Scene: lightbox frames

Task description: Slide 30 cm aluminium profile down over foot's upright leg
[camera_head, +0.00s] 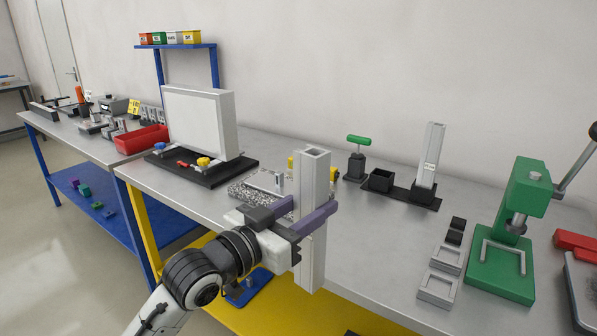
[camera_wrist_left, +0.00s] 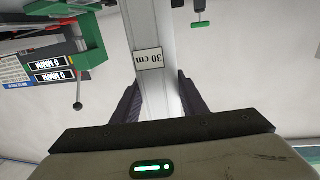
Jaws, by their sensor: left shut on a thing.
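My left gripper (camera_head: 303,214) is shut on a pale grey aluminium profile (camera_head: 314,172), its dark purple fingers on either side. The profile is held upright in front of the bench edge, its open upper end showing. In the left wrist view the profile (camera_wrist_left: 151,30) runs between the fingers (camera_wrist_left: 160,100) and bears a "30 cm" label, upside down. Behind it, on a speckled grey plate (camera_head: 240,193), lies a light metal piece with a small upright part (camera_head: 279,181), which may be the foot; the profile and gripper partly hide this area. My right gripper is not in view.
Another upright profile (camera_head: 432,155) stands in a black holder (camera_head: 422,199) at the back. A green press (camera_head: 505,250) and grey square trays (camera_head: 438,290) are at the right. A white panel (camera_head: 198,122) on a black base stands left.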

